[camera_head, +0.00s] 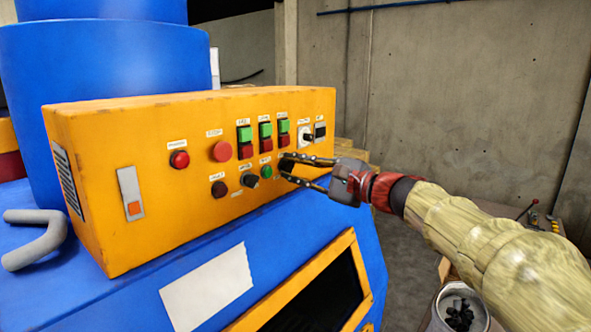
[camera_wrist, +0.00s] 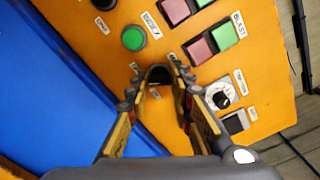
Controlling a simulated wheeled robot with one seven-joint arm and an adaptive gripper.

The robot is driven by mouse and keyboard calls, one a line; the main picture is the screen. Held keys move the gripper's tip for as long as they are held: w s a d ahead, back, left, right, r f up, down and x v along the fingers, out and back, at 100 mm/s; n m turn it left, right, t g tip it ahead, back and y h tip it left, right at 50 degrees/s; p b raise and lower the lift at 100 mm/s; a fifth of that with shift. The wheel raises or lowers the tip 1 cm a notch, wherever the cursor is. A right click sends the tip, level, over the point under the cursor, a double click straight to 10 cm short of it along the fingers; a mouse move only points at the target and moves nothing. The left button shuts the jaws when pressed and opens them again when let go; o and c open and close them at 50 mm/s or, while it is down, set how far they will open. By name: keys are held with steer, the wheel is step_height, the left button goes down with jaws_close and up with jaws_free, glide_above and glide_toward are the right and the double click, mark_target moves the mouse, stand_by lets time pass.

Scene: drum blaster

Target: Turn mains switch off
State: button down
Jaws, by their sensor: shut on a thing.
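The orange control panel (camera_head: 150,220) carries several buttons and switches. My gripper (camera_head: 284,166) reaches the panel from the right, just right of a green button (camera_head: 267,171) and below the green-and-red button pairs. In the wrist view my gripper (camera_wrist: 155,78) has its two fingers on either side of a dark, rounded switch knob (camera_wrist: 158,74) and is shut on it. The fingers hide most of this knob, and its label is too small to read, so I cannot tell its position. The green button (camera_wrist: 133,38) sits beside it.
A white dial (camera_head: 307,135) and a black switch (camera_head: 320,131) are at the panel's upper right. A black knob (camera_head: 250,180) is left of the green button. A blue machine body (camera_head: 120,60) stands behind. A bucket (camera_head: 460,308) is at lower right.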

steer(key=shift+f+m, duration=0.1)
steer(key=shift+m, duration=0.8)
steer(key=c, duration=1.6)
jaws_free()
steer(key=shift+c, duration=0.2)
steer(key=shift+o, duration=0.4)
steer(key=v, duration=1.2)
